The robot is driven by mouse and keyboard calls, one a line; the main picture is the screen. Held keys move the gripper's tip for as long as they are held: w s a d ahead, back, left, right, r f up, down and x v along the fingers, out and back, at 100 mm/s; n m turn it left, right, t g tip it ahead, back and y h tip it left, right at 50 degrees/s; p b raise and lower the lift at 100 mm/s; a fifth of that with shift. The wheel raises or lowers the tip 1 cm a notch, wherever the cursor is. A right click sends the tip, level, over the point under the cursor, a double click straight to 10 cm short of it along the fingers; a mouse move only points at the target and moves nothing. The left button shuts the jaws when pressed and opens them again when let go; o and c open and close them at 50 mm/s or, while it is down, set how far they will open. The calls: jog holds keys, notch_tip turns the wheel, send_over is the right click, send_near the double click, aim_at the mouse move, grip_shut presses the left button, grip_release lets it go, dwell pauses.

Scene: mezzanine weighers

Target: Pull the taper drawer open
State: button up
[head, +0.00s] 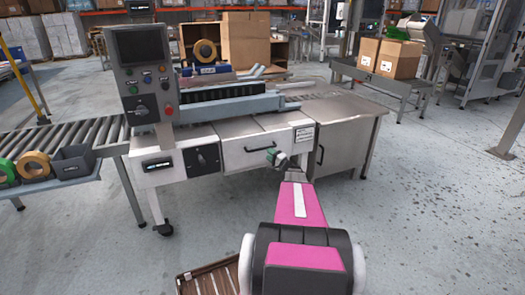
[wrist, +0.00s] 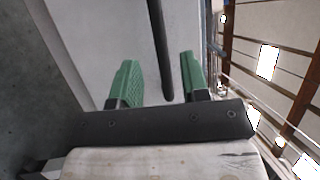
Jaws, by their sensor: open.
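The taper drawer (head: 240,160) is a pale grey front under the machine in the head view, and it looks flush with the frame. Its dark bar handle (head: 257,148) runs across the front; my gripper hides part of its right end or stands close to it. My gripper (head: 276,156) has green fingers and is in front of the drawer's right side. In the wrist view my gripper (wrist: 158,65) is open, and the dark handle (wrist: 160,45) shows between the two fingers, nearer the right one. Contact with either finger is not visible.
A control panel (head: 143,75) rises at the machine's left. A grey cabinet (head: 345,133) adjoins the drawer on the right. A roller conveyor (head: 60,140) with tape rolls (head: 33,166) is at the left. A brown slatted item (head: 208,280) lies low in front. The floor at right is clear.

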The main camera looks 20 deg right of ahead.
aim_at(262, 149)
jog(key=shift+x, duration=3.2)
grip_shut()
